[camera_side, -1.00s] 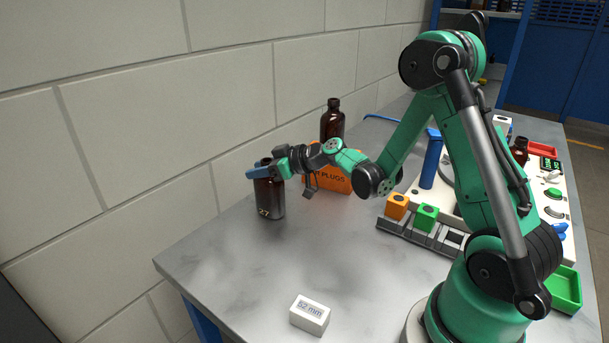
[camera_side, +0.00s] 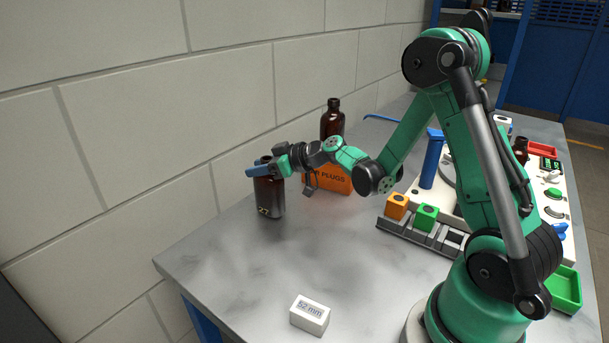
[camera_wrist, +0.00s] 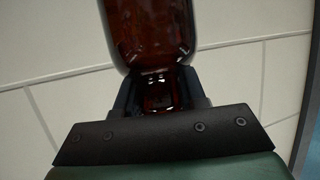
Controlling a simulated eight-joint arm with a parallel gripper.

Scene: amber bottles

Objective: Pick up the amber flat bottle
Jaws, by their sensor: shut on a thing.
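The amber flat bottle (camera_side: 269,196), with the marking 27, is upright at the far left of the grey table. It also shows in the wrist view (camera_wrist: 150,35), its neck between the jaws. My gripper (camera_side: 264,170) is at the top of this bottle and is shut on it; it also shows in the wrist view (camera_wrist: 158,95). Whether the bottle's base touches the table is hard to tell.
A taller amber bottle (camera_side: 332,122) stands behind an orange box of plugs (camera_side: 327,180). A rack with an orange block (camera_side: 397,207) and a green block (camera_side: 426,218) is to the right. A white block (camera_side: 310,313) lies near the front. The wall is close behind.

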